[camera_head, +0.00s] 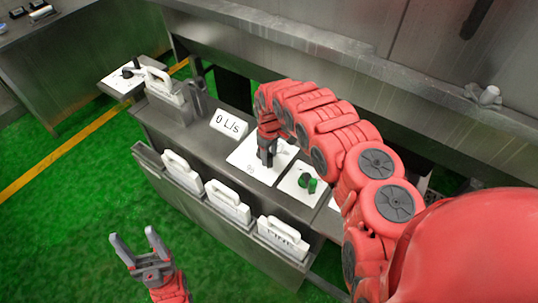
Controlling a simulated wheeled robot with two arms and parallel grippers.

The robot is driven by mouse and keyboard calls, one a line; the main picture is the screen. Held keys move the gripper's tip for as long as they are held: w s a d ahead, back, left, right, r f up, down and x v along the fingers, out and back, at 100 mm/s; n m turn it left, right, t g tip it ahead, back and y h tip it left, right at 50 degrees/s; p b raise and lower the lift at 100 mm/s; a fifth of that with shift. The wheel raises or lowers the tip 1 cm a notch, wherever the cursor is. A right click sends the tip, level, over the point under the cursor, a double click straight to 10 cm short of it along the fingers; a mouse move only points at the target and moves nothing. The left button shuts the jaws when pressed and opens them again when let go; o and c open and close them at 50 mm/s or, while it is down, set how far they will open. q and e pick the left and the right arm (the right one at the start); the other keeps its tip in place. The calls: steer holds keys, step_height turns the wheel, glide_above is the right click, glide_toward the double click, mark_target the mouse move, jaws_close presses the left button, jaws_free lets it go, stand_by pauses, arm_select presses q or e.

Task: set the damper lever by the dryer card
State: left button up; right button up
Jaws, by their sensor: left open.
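My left gripper (133,240) is open and empty, low over the green floor in front of the bench. My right gripper (266,158) points down over a white plate (244,154) on the bench top. Its fingers look close together; whatever is between them is hidden. A green knob or lever (307,181) sits on a second white plate to its right. A black lever (132,67) sits on a white plate at the far left. White handled cards (183,170), (228,202), (283,236) stand in front holders; their print is unreadable. Another handled card (164,86) stands at the bench's left end.
A white sign (229,124) reading "0 L/s" stands on the grey metal bench (187,125). A metal ledge (330,55) runs behind the bench. My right arm covers the bench's right end. Green floor (70,225) is clear at left.

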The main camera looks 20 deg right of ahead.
jaws_close()
stand_by(1.2)
